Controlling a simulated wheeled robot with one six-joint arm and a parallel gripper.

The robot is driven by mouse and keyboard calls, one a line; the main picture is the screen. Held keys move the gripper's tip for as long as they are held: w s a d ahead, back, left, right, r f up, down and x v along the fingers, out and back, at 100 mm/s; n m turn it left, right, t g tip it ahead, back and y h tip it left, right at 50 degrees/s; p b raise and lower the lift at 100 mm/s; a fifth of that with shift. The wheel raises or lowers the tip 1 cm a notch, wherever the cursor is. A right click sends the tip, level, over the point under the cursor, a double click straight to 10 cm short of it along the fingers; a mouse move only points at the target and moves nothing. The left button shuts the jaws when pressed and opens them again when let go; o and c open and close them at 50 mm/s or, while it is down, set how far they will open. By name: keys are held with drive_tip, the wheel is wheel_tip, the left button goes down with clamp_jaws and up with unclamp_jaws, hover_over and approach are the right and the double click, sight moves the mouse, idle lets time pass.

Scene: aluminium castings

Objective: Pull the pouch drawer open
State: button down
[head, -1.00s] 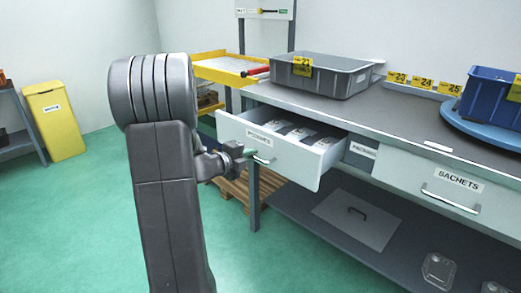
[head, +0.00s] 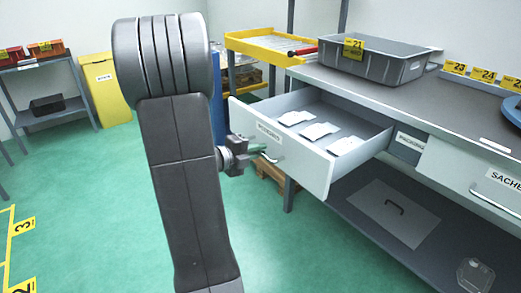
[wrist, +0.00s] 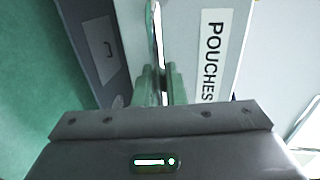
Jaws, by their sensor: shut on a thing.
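The pouch drawer (head: 290,158) is a light grey drawer under the bench, standing well open, with several white pouches (head: 318,131) lying flat inside. Its label reads POUCHES in the wrist view (wrist: 213,62). My gripper (head: 258,149) is at the drawer's front, shut on the metal bar handle (head: 270,158). In the wrist view the two greenish fingers (wrist: 162,84) close on either side of the handle bar (wrist: 157,40). My arm stands in front of the drawer's left side in the head view.
A closed SACHETS drawer (head: 470,175) is at right. A lower shelf (head: 385,225) lies beneath. Green floor at left is open.

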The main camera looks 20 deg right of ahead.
drive_tip(key=c, duration=1.6)
unclamp_jaws()
drive_tip(key=shift+c, duration=0.2)
drive_tip(key=p+v, duration=0.2)
drive_tip(key=v, duration=1.1)
drive_tip(key=shift+s+a+p, duration=0.2)
drive_tip(key=shift+a+p, duration=0.15)
drive_tip(key=shift+p, duration=0.05)
drive_tip(key=shift+d, duration=0.1)
drive_tip(key=b+x, duration=0.2)
drive_tip(key=x, duration=1.1)
drive_tip(key=shift+w+d+b, duration=0.25)
drive_tip(key=shift+d+b, duration=0.05)
drive_tip(key=shift+b, duration=0.1)
drive_tip(key=shift+r, duration=0.1)
